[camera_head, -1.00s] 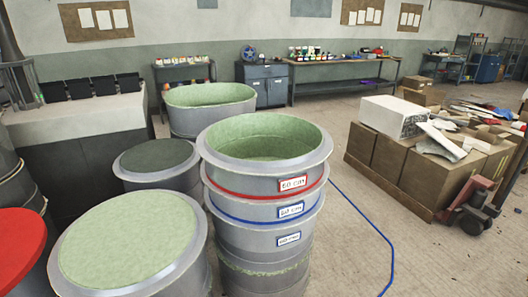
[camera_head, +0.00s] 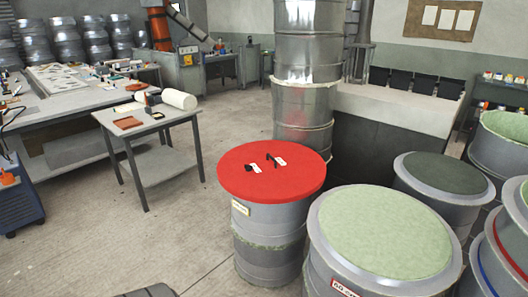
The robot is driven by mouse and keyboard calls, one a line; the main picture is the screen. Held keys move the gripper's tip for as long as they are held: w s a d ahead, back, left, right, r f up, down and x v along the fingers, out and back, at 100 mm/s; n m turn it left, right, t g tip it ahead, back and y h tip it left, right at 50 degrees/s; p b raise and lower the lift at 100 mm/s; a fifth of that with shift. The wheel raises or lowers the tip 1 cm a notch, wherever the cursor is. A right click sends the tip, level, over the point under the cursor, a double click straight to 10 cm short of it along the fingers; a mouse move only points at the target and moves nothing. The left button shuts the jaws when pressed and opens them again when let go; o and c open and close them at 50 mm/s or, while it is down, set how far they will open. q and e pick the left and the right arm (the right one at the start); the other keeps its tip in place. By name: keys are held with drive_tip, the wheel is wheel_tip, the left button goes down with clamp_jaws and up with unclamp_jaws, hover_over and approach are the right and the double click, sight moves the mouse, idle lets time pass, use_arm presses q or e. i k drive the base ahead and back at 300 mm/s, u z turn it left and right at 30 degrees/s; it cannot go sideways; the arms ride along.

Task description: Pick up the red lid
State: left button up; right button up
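The red lid (camera_head: 250,185) is a flat round disc with two dark handles and small white tags on top. It lies on a grey drum-shaped mould (camera_head: 270,237) in the middle of the head view and covers its top. Neither of my grippers shows in the head view. A dark shape at the bottom edge is too cut off to tell.
A mould with a pale green top (camera_head: 385,232) stands close at the lid's right. A dark-topped mould (camera_head: 443,176) and a tall metal column (camera_head: 308,60) stand behind. A small grey table (camera_head: 150,118) is at the left. The floor between is clear.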

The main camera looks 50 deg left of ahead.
sight(283, 172)
drive_tip(key=u, duration=2.05)
drive_tip(key=i, duration=1.7)
drive_tip(key=z, duration=1.2)
drive_tip(key=i, duration=0.45)
drive_tip(key=z, duration=0.55)
